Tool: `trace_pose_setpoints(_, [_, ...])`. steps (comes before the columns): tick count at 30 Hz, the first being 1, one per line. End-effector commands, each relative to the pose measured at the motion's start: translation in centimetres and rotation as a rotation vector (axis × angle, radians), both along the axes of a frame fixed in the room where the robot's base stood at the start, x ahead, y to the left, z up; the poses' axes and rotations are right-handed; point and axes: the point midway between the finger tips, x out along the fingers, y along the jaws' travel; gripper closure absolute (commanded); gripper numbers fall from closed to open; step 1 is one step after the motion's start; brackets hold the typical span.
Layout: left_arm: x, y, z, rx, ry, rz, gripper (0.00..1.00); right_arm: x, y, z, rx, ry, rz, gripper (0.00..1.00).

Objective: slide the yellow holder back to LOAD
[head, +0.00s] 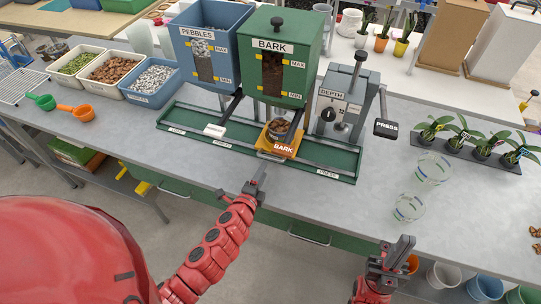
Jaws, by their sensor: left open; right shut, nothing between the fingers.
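A clear vessel with brown bark (278,130) stands on the holder. My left gripper (257,178) is at the tray's front edge, just in front of and slightly left of the holder; it is open and appears apart from it. My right gripper (396,249) is shut and empty, near the bench's front edge at the lower right. The small labels along the tray front are too small to read surely.
The blue PEBBLES hopper (207,45) stands left of the BARK hopper. A grey DEPTH unit (342,105) with a PRESS lever (386,129) stands right. Clear glasses (409,207) stand right on the open bench.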

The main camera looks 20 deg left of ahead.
Motion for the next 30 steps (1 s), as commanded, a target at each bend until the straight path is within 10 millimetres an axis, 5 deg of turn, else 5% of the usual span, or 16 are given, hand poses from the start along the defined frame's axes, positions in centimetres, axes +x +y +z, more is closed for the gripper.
trace_pose_setpoints(15, [7.2, -0.1, -1.3, -0.002, -0.003, 0.002, 0.53, 0.0, 0.0, 2.1, 0.0, 0.0, 0.0, 1.0])
trace_pose_setpoints(28, [7.9, -0.3, -1.6, 0.001, -0.002, -0.001, 0.53, 0.0, 0.0, 2.2, 0.0, 0.0, 0.0, 1.0])
trace_pose_setpoints(30, [7.9, -0.3, -1.6, 0.0, -0.002, -0.001, 0.64, 0.0, 0.0, 2.2, 0.0, 0.0, 0.0, 1.0])
